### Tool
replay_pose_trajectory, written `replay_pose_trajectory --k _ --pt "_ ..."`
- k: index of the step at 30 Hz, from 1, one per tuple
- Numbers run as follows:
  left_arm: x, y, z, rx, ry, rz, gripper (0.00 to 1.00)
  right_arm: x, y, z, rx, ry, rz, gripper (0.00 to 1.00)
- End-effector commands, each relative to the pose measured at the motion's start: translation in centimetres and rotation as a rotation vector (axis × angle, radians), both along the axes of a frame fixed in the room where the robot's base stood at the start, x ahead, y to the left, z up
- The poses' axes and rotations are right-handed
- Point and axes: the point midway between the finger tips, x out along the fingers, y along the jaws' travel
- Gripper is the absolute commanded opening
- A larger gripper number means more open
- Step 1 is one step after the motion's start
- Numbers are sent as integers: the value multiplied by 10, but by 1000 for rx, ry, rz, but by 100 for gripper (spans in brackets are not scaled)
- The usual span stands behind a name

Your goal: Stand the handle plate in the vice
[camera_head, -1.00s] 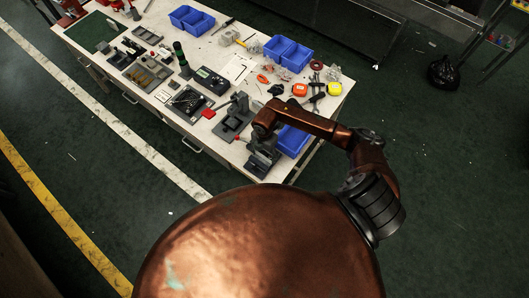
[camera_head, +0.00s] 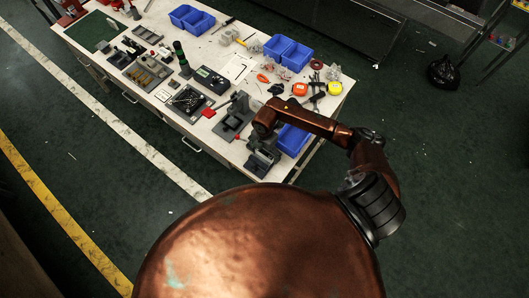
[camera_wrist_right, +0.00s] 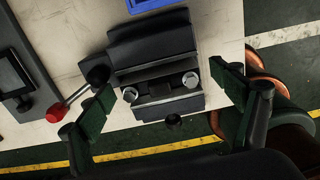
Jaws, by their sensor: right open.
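The vice (camera_wrist_right: 155,55) is a dark grey block with wide jaws, seen from above in the right wrist view. It also shows near the table's front corner in the head view (camera_head: 262,163). I cannot tell whether these belong to the handle plate or the vice. My right gripper (camera_wrist_right: 165,84) is open above the vice, with one dark green finger pad on each side and nothing gripped. In the head view my right forearm partly hides this area. My left gripper is not in view.
A lever with a red knob (camera_wrist_right: 55,112) and a black ball stands left of the vice. A blue bin (camera_head: 292,140) is close behind it. The white table (camera_head: 225,150) holds several tools, trays and more blue bins.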

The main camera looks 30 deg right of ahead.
Motion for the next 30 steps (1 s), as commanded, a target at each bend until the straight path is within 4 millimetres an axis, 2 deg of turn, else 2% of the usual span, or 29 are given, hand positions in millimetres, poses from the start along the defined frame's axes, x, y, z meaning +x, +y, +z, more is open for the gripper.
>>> replay_pose_trajectory --k 15,21,30 --pt "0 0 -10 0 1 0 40 2 -1 97 -2 -5 1 86" --pt "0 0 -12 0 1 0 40 1 0 114 0 -2 1 86" --pt "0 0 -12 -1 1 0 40 0 0 117 0 -1 0 86"
